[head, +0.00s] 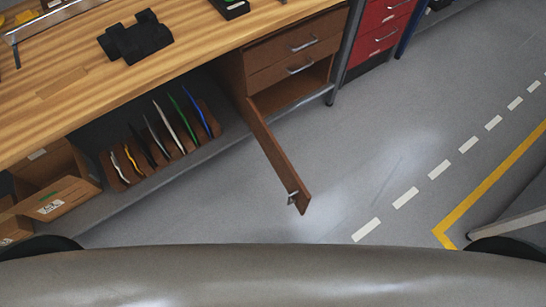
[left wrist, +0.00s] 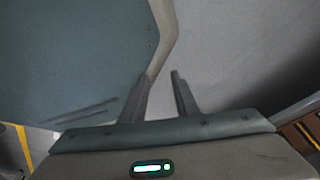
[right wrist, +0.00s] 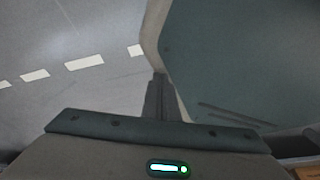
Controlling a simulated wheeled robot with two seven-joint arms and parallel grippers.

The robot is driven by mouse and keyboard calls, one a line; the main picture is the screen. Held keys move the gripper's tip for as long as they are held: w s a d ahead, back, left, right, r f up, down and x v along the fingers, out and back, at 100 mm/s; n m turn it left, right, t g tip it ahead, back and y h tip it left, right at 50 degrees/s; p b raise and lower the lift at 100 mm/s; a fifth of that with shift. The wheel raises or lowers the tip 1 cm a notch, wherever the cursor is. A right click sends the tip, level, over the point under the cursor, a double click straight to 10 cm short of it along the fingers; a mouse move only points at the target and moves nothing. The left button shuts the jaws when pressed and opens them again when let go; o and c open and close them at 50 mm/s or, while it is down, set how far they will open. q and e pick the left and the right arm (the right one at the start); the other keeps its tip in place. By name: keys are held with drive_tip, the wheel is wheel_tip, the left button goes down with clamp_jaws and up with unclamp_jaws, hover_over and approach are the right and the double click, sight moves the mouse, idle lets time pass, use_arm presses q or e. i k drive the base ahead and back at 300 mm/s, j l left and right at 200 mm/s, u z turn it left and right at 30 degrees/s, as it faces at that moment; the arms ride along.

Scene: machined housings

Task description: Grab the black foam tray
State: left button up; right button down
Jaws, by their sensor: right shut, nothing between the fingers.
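A black tray-like thing (head: 232,8) lies on the wooden workbench at the top edge of the head view, partly cut off, with small coloured bits in it. A chunky matte black object (head: 136,38) lies on the bench further left. I cannot tell for sure which of these is the foam tray. My left gripper (left wrist: 162,76) shows in the left wrist view, its fingers apart and nothing between them. My right gripper (right wrist: 160,80) shows in the right wrist view with its fingers together, empty. Neither gripper is in the head view, and both are away from the bench top.
The wooden workbench (head: 60,90) runs across the upper left. Below it, a cabinet door (head: 275,152) hangs open into the floor space. A rack of thin coloured sheets (head: 120,180) and cardboard boxes (head: 55,200) sit on the lower shelf. A red drawer cabinet (head: 378,35) stands right.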

sight(133, 35)
drive_tip(key=j+z, duration=0.1)
drive_tip(key=j, duration=0.35)
drive_tip(key=k+j+z, duration=0.1)
drive_tip(key=j, duration=0.35)
drive_tip(key=k+j+z, duration=0.1)
drive_tip(key=j, duration=0.35)
drive_tip(key=k+j+z, duration=0.1)
drive_tip(key=j, duration=0.35)
drive_tip(key=k+j+z, duration=0.1)
drive_tip(key=j, duration=0.35)
drive_tip(key=k+j+z, duration=0.1)
drive_tip(key=j, duration=0.3)
drive_tip(key=k, duration=0.1)
